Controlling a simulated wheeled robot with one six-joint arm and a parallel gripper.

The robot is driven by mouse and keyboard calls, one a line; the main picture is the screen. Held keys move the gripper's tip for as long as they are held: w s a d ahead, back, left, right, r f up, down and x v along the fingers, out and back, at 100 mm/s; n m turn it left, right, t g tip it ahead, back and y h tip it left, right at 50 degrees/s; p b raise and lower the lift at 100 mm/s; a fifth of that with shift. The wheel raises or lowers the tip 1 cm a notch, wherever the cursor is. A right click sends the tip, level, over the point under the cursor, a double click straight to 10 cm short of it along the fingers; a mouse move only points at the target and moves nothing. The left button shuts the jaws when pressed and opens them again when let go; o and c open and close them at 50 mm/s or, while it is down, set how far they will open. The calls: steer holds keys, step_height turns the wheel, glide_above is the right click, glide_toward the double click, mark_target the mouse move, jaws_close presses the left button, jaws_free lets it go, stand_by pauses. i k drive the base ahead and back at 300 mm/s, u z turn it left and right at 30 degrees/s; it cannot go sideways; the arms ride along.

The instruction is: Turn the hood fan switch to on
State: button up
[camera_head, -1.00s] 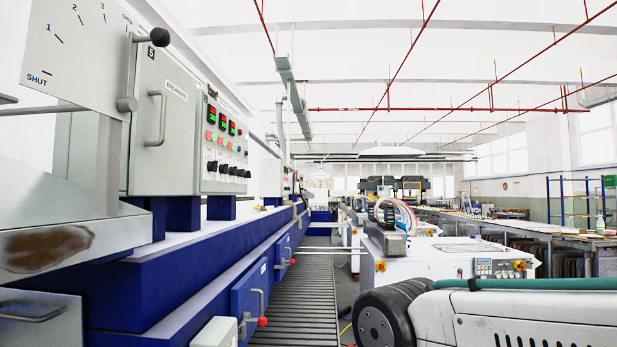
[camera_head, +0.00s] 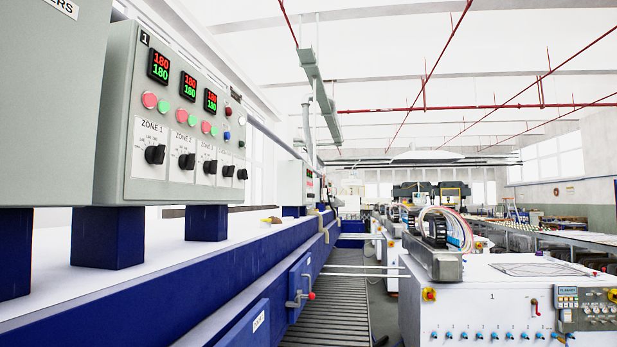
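No switch with a readable hood fan label shows. A grey control panel (camera_head: 178,120) stands at the left on blue posts. It carries red and green number displays (camera_head: 158,67), pink and green buttons (camera_head: 149,100) and a row of black rotary knobs (camera_head: 155,154). The first knob plate is labelled ZONE 1. The smaller controls at the panel's far right end (camera_head: 241,122) are too small to read. My gripper is not in view.
A long blue machine bed (camera_head: 230,265) with a white top runs along the left. A slatted floor strip (camera_head: 340,305) leads ahead between it and a white cabinet (camera_head: 500,305) at the right, which has a row of blue fittings and several controls.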

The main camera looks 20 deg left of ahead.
mark_target(242, 174)
steer(key=z, duration=0.05)
steer(key=i, duration=1.65)
steer(key=u, duration=0.3)
